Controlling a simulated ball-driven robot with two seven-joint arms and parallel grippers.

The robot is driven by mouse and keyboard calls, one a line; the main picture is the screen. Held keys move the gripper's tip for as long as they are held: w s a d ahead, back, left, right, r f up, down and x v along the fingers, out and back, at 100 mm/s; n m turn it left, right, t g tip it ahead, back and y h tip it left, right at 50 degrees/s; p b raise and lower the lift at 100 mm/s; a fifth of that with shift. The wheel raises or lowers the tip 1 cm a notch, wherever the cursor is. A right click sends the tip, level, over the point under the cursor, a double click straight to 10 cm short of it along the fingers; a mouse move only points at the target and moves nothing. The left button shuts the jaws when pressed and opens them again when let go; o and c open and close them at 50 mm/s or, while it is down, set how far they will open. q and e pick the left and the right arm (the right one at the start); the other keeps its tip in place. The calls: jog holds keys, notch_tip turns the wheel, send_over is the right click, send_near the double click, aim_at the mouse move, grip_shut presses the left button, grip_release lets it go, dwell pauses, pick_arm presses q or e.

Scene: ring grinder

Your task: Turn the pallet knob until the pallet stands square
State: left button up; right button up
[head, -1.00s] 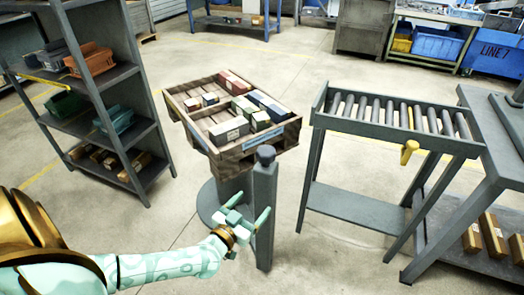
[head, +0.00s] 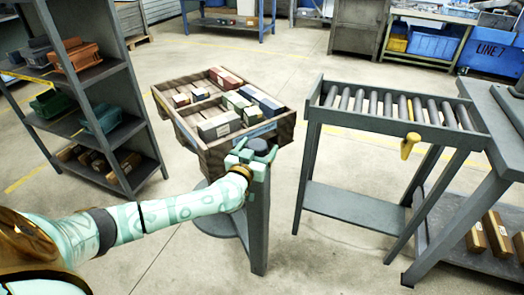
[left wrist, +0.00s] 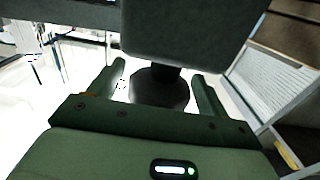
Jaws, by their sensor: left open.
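The wooden pallet (head: 284,130) is a shallow tray with several boxes in it. It stands turned at an angle on a grey pedestal, not square to the roller conveyor. The dark round pallet knob (head: 259,144) tops a grey post (head: 258,225) at the pallet's near corner. My left gripper (head: 257,152) is open at the knob, with its fingers to either side of it. In the left wrist view the dark knob (left wrist: 160,88) sits between the two spread fingers (left wrist: 162,85); I cannot tell whether they touch it. My right gripper is not in view.
A roller conveyor (head: 345,121) with a yellow handle (head: 409,146) stands right of the post. A grey shelf rack (head: 105,65) with bins stands at the left. A grey bench (head: 500,130) is at the far right. Open floor lies between the rack and the pallet.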

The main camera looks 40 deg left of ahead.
pick_arm(q)
jog(key=shift+w+a, duration=0.15)
jog(key=shift+w, duration=0.4)
jog(key=shift+r, duration=0.1)
